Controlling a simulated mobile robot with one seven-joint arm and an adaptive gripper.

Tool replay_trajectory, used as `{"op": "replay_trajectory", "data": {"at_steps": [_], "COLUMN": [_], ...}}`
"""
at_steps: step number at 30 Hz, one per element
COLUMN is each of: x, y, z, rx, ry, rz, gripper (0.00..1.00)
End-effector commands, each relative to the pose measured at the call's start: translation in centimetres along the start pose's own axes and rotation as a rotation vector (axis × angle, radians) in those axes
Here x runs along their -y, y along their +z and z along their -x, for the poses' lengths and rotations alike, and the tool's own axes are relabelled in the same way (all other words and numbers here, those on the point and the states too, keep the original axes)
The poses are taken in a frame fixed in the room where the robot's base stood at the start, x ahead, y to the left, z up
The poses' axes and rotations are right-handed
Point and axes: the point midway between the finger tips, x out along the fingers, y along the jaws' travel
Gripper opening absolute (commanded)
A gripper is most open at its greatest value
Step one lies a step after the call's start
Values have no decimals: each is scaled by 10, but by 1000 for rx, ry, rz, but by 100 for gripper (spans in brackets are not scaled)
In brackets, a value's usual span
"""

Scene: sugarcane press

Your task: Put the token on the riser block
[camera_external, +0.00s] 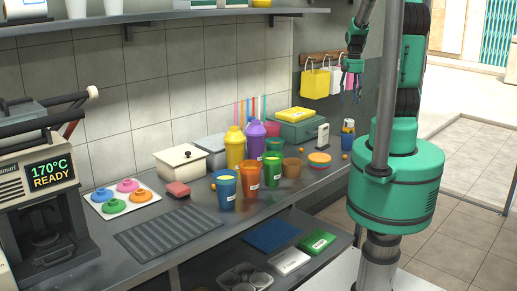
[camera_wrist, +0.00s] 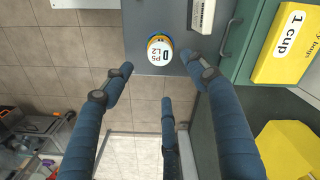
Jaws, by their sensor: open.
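My gripper (camera_external: 352,82) hangs open and empty, high above the right end of the counter. In the wrist view its blue fingers (camera_wrist: 160,72) are spread wide. I cannot tell whether the token is part of this stack. No thing is clearly recognisable as the riser block. A yellow "1 cup" block (camera_wrist: 289,45) lies on a green case (camera_external: 299,129), left of the gripper in the external view.
Several cups and bottles (camera_external: 226,190) crowd the counter to the left. Paper bags (camera_external: 315,83) hang on the wall behind the gripper. A lower shelf (camera_external: 269,236) holds boxes. The counter's front edge is near the stack.

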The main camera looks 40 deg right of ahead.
Motion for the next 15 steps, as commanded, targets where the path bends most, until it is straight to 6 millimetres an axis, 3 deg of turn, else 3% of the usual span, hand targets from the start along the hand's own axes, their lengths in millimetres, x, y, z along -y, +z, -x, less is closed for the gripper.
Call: {"op": "replay_trajectory", "data": {"at_steps": [4,8,15], "x": [6,22,78], "y": [2,8,43], "z": [7,27,92], "rx": [-9,-35,-121], "ry": [-1,-3,-18], "rz": [14,51,191], "gripper": [58,58,58]}}
